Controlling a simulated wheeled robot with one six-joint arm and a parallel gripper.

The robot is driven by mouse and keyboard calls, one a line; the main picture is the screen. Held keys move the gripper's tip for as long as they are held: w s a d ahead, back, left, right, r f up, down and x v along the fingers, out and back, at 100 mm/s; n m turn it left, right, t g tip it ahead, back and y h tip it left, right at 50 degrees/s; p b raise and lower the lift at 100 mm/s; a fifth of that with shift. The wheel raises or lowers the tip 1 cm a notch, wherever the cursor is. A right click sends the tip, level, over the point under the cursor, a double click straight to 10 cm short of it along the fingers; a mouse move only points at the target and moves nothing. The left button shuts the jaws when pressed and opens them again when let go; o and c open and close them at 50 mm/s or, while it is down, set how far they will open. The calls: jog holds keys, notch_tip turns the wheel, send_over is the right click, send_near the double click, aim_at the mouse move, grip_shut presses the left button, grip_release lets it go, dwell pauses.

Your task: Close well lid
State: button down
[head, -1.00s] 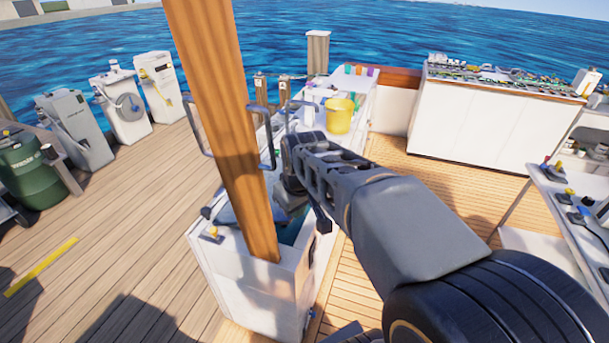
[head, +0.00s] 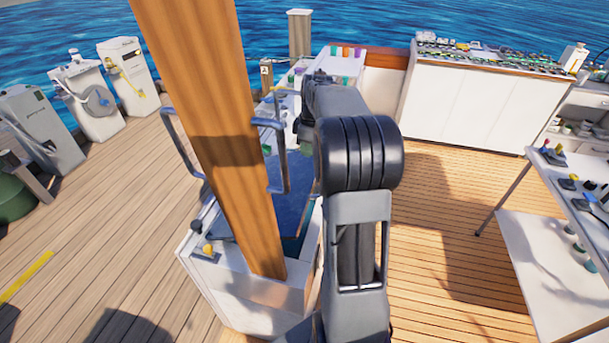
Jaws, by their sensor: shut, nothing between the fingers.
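A white box (head: 235,285) stands behind and around the foot of a wooden post, with an opening in its top. A blue-grey surface (head: 290,200) shows at that opening, partly behind the post. I cannot tell whether it is the well lid or the inside of the well, nor the lid's angle. My gripper (head: 304,130) is at the far end of my arm, above the bench beyond the box. It is shut and empty, and my arm hides most of it. I see no contact with a lid.
The wooden post (head: 205,130) blocks part of the view, with grey metal handles (head: 277,155) beside it. A long white counter (head: 465,110) stands at the back right and a tool table (head: 580,205) at the right. Wooden deck (head: 445,210) lies clear between them.

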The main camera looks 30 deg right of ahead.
aim_at(309, 187)
jog(key=f, duration=0.5)
jog(key=f+p, duration=0.1)
jog(key=f, duration=0.5)
jog(key=shift+s+d+f, duration=0.15)
jog(key=shift+s+f, duration=0.05)
jog(key=shift+f, duration=0.1)
jog(key=shift+s+d+f+p, duration=0.15)
jog(key=shift+f+p, duration=0.2)
jog(key=shift+f, duration=0.2)
